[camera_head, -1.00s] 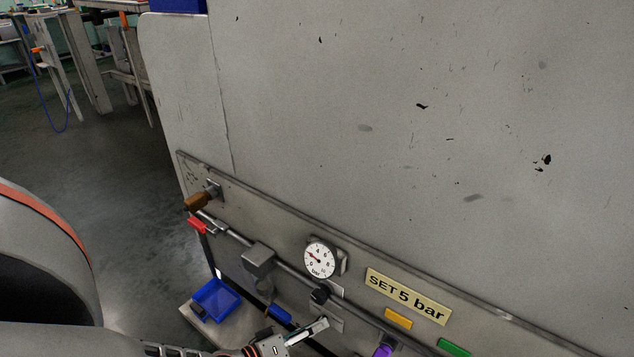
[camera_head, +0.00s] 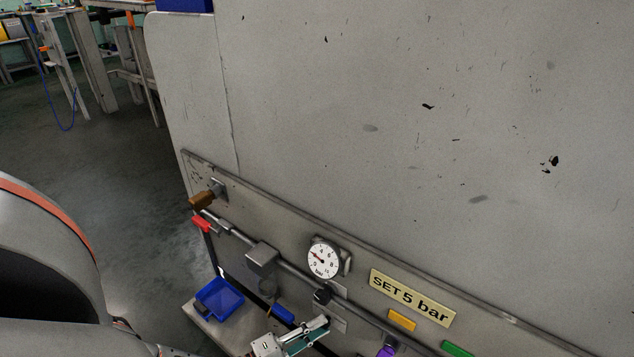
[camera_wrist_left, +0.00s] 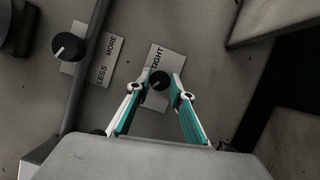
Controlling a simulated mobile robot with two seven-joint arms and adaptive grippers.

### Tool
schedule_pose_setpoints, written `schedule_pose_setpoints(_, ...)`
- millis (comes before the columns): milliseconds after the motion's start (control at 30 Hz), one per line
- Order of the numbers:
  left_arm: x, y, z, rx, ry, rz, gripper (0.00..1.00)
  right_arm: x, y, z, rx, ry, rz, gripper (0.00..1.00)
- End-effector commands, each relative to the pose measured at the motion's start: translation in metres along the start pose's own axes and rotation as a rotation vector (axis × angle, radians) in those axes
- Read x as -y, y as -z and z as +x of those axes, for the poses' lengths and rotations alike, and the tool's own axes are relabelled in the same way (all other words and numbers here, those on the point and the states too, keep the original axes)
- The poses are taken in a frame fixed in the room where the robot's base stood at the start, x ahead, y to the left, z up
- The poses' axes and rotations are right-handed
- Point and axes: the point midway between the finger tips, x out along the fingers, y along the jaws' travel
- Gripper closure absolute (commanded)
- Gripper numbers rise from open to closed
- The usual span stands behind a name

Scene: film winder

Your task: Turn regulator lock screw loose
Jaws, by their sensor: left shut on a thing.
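The regulator lock screw (camera_wrist_left: 160,81) is a small black knob on a pale plate marked TIGHT (camera_wrist_left: 161,59) in the left wrist view. My left gripper (camera_wrist_left: 163,84) has its teal fingers on either side of the screw and is shut on it. In the head view the left gripper (camera_head: 321,325) is at the bottom, against the panel plate below the gauge, and the screw is hidden there. The black regulator knob (camera_wrist_left: 68,46) with a white mark sits beside the MORE/LESS plate (camera_wrist_left: 109,59); it also shows in the head view (camera_head: 322,295). My right gripper is out of view.
A round pressure gauge (camera_head: 323,260) sits above the regulator, left of a SET 5 bar sign (camera_head: 412,297). A pipe runs along the panel past a grey block (camera_head: 262,259) and red handle (camera_head: 201,224). A blue tray (camera_head: 219,298) lies at the lower left.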

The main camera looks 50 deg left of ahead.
Motion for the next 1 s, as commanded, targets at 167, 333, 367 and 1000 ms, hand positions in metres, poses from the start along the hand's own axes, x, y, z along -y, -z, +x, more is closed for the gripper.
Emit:
schedule_pose_setpoints(167,0.0002,0.0003,0.0005,-0.002,-0.015,-0.034,1.0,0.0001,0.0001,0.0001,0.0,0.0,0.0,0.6)
schedule_pose_setpoints(333,0.0002,0.0004,0.0004,-0.002,-0.018,-0.044,1.0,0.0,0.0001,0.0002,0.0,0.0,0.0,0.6)
schedule_pose_setpoints(367,0.0002,0.0004,0.0004,-0.002,-0.019,-0.045,1.0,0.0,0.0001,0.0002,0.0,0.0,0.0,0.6)
schedule_pose_setpoints(1000,0.0001,0.0004,0.0002,-0.001,-0.018,-0.043,0.62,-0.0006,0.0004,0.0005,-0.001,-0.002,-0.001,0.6)
